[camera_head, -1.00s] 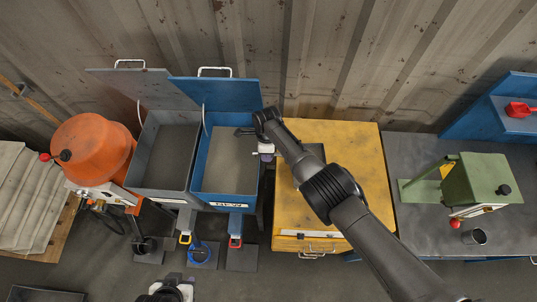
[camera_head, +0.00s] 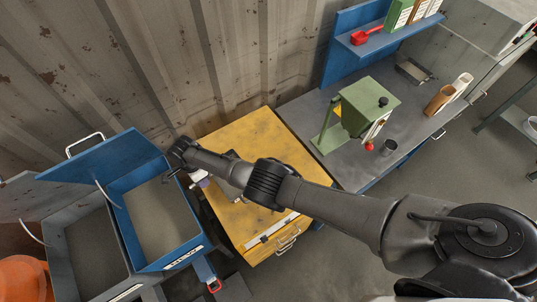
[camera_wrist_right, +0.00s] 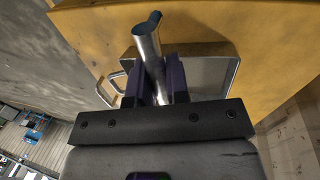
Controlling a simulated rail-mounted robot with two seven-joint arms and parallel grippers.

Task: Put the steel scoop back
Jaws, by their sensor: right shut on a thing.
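In the head view my right gripper (camera_head: 204,184) is at the left edge of the yellow cabinet, beside the blue bin, partly hidden by its own arm. In the right wrist view its purple fingers (camera_wrist_right: 160,80) are shut on a steel tube, which looks like the handle of the steel scoop (camera_wrist_right: 148,48). A grey pan-like shape with a bright rim (camera_wrist_right: 218,72) shows behind the fingers; I cannot tell whether it belongs to the scoop. My left gripper is not in view.
The open blue bin (camera_head: 198,252) holds grey material; a grey bin (camera_head: 57,262) stands left of it. The yellow cabinet (camera_head: 285,155) is right of the gripper.

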